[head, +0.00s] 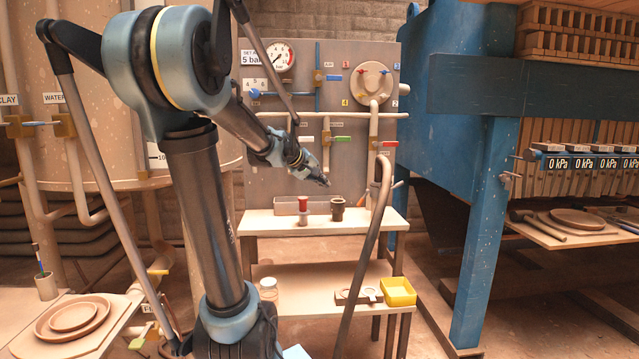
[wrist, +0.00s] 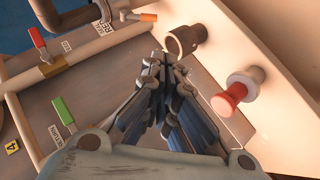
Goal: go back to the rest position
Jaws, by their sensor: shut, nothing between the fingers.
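My gripper (head: 321,180) is at the end of my arm, in front of the grey valve panel (head: 340,110) and above the table (head: 320,222). In the wrist view my gripper (wrist: 166,62) has its fingers together, with nothing between them. A red-topped white piece (head: 303,208) stands on the table below my gripper; it also shows in the wrist view (wrist: 236,92). A dark brown cup-like piece (head: 337,208) stands to its right; it also shows in the wrist view (wrist: 187,40). Both are apart from my gripper.
A blue press frame (head: 480,200) stands at the right. A bent pipe (head: 372,240) rises in front of the table. The lower shelf holds a yellow bin (head: 398,292) and a jar (head: 268,288). Plates (head: 72,316) lie at the front left. Coloured valve handles (wrist: 64,111) line the panel.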

